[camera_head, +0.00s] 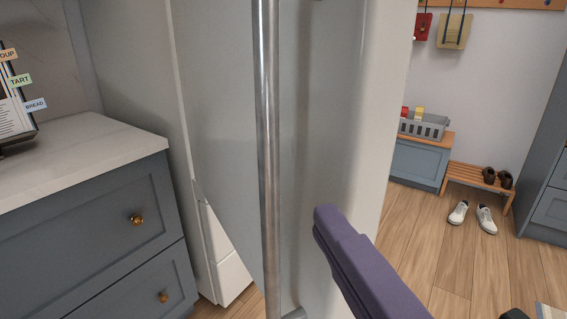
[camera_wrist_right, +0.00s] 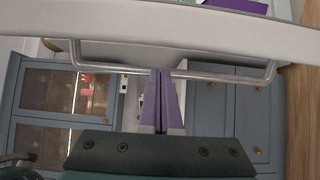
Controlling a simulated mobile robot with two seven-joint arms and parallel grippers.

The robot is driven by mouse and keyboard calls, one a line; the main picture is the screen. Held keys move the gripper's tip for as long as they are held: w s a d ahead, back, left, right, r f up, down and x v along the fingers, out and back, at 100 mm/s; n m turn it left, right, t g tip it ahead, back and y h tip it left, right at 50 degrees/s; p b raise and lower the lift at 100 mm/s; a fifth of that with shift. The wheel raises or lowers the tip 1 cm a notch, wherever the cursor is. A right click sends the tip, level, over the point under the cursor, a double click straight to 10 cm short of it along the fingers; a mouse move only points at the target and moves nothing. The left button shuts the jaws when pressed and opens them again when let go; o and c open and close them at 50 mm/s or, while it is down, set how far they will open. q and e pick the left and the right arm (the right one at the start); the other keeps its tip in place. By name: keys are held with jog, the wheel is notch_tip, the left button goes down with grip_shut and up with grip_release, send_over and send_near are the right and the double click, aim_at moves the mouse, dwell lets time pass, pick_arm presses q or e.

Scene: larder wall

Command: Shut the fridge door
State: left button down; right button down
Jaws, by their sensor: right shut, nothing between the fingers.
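The fridge door (camera_head: 335,120) is a large pale panel filling the middle of the head view. It stands ajar, with white lower parts of the fridge (camera_head: 226,262) showing past its lower left edge. Its long metal handle (camera_head: 267,150) runs upright down the outer face. In the wrist view the handle (camera_wrist_right: 115,69) lies across the picture below the pale door (camera_wrist_right: 130,22). My right gripper (camera_head: 326,213) has purple fingers, shut and empty, right of the handle in front of the door. Its fingertips (camera_wrist_right: 161,72) overlap the handle in the wrist view; contact is unclear. My left gripper is not in view.
A blue-grey drawer unit (camera_head: 90,225) with a pale worktop stands at left. At right are a low cabinet (camera_head: 415,163) with a grey basket, a wooden shoe rack (camera_head: 470,180) and white shoes (camera_head: 485,220) on the floor. Wooden floor right of the door is mostly clear.

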aim_at(302, 178)
jog(key=p+x, duration=0.1)
jog(key=x, duration=0.6)
jog(key=shift+r+p, duration=0.1)
jog(key=shift+p, duration=0.3)
jog(key=shift+w+a, duration=0.1)
jog(key=shift+w, duration=0.5)
